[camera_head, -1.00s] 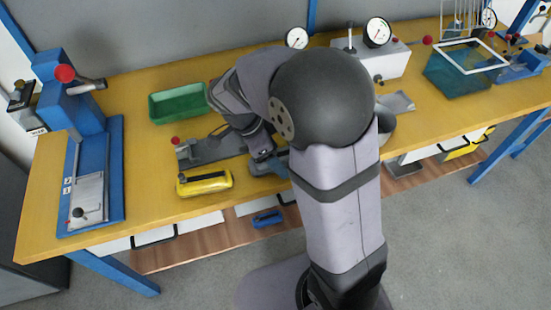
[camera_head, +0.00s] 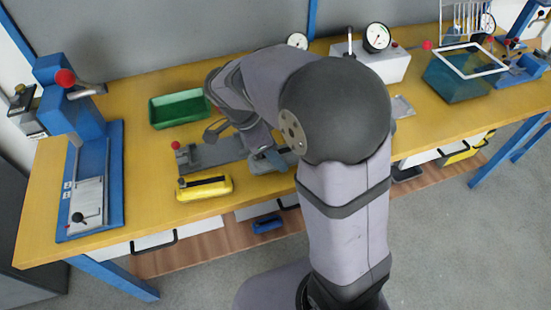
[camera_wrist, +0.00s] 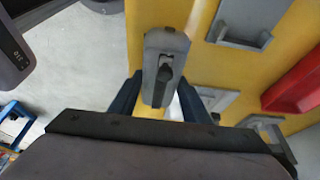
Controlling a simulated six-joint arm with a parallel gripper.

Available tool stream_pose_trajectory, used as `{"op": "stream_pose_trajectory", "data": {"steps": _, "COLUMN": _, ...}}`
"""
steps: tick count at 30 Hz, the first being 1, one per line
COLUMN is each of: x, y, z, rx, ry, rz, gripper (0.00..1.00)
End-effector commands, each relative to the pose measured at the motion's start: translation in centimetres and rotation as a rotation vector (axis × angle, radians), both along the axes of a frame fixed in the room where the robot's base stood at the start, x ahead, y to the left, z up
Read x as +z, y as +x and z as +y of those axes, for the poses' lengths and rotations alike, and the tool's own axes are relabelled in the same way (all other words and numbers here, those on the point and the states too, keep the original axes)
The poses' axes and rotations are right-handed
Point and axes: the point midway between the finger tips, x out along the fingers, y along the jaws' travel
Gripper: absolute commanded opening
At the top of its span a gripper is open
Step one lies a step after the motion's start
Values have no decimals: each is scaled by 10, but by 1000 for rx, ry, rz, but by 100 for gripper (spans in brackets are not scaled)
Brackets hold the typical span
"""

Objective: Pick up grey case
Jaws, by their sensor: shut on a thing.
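The grey case (camera_wrist: 166,62) is a slim block with a dark slot along its upper face. In the wrist view it stands between the two dark blue fingers of my gripper (camera_wrist: 160,93), which is shut on it. The case shows against the yellow bench top near its edge; I cannot tell whether it touches the bench. In the head view my gripper (camera_head: 268,160) is over the front part of the bench, and my arm hides most of the case.
A yellow case (camera_head: 205,187) lies left of my gripper, with a grey fixture plate (camera_head: 212,154) behind it. A green bin (camera_head: 180,108) stands further back. A red bin (camera_wrist: 296,86) shows in the wrist view.

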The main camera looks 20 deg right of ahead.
Motion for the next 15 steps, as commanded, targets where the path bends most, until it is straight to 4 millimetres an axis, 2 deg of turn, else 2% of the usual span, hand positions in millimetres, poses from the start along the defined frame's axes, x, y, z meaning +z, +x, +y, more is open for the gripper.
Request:
{"op": "stream_pose_trajectory", "data": {"steps": 3, "x": 22, "y": 1, "z": 0, "rx": -1, "ry": 2, "rz": -6, "gripper": 20}}
{"op": "stream_pose_trajectory", "data": {"steps": 9, "x": 52, "y": 1, "z": 0, "rx": 0, "ry": 1, "rz": -3, "gripper": 20}}
{"op": "stream_pose_trajectory", "data": {"steps": 15, "x": 67, "y": 0, "z": 0, "rx": 0, "ry": 1, "rz": 0, "gripper": 20}}
